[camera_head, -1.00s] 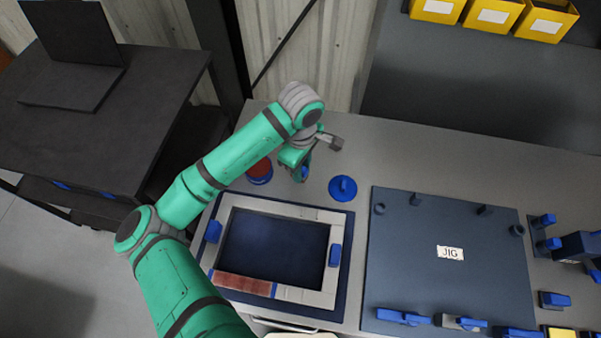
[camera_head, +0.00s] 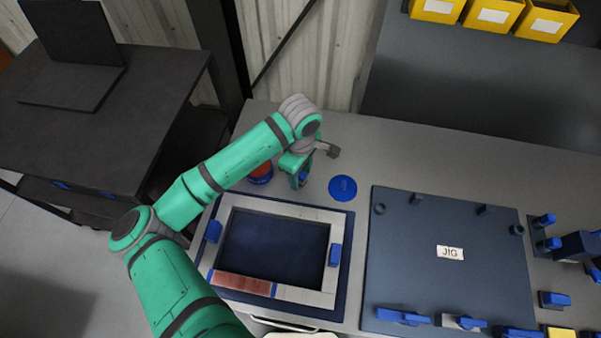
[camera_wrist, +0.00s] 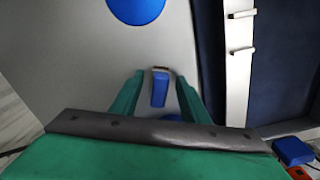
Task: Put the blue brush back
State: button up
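The blue brush (camera_wrist: 160,90) shows in the wrist view between my gripper's two green fingers, with a pale strip at its far end. A gap shows on both sides of it, so my gripper (camera_wrist: 160,85) looks open around it. In the head view my gripper (camera_head: 300,178) is low over the bench, just left of a flat round blue disc (camera_head: 342,188), and only a bit of blue shows at the fingers. The disc also shows at the top of the wrist view (camera_wrist: 135,9). Whether the brush touches the bench is unclear.
A red pot with a blue base (camera_head: 260,172) stands close left of my gripper. A framed dark tray (camera_head: 325,298) lies in front. A blue JIG board (camera_head: 440,290) with several clamps fills the right. Yellow bins (camera_head: 490,18) stand at the back right. Bench behind the disc is clear.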

aim_at(301, 173)
notch_tip(301, 173, up, 12)
jog(key=shift+r, duration=0.15)
dwell(0.6)
dwell(0.3)
